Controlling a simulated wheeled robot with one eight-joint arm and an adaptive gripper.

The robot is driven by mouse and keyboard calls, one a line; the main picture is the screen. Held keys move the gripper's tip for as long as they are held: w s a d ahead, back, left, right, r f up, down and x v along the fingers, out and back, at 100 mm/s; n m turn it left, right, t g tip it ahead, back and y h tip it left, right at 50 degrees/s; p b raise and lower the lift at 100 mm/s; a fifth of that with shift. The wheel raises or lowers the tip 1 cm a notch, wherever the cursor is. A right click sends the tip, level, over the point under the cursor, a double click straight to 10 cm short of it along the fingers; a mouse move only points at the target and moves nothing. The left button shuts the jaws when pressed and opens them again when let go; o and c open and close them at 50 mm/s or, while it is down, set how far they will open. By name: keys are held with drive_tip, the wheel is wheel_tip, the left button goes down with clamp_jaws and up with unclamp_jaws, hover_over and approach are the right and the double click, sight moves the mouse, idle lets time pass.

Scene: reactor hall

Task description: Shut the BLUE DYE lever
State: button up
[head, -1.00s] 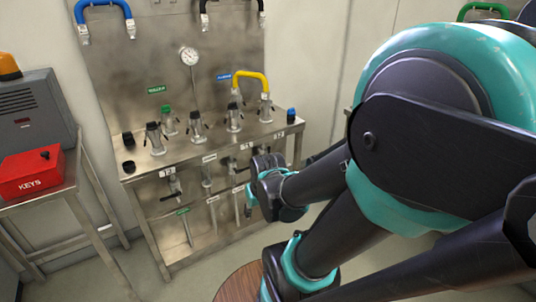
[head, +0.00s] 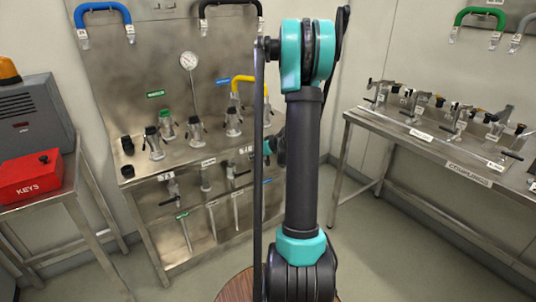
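A steel bench (head: 190,163) stands at the back left with several valves and hanging pipes under its front edge. A black lever handle (head: 168,201) lies roughly level at the left valve, and another black handle (head: 242,173) shows further right. My upright arm covers the bench's right end. My gripper's fingers are hidden behind it.
A red KEYS box (head: 30,177) and a grey cabinet (head: 32,115) stand on a side table at the left. A steel table (head: 375,120) with several couplings runs along the right. Hoses (head: 102,8) hang on the walls. Floor is free between bench and right table.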

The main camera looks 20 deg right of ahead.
drive_tip(key=w+d+f+t, duration=0.2)
drive_tip(key=w+d+f, duration=0.3)
drive_tip(key=d, duration=0.4)
drive_tip(key=t, duration=0.2)
approach(268, 158)
drive_tip(key=shift+h, duration=0.4)
drive_tip(key=w, duration=0.3)
drive_tip(key=w+a, duration=0.1)
drive_tip(key=w, duration=0.2)
drive_tip(key=w+a, duration=0.1)
drive_tip(key=w, duration=0.2)
drive_tip(key=shift+w+a, duration=0.2)
drive_tip(key=shift+w, duration=0.05)
clamp_jaws()
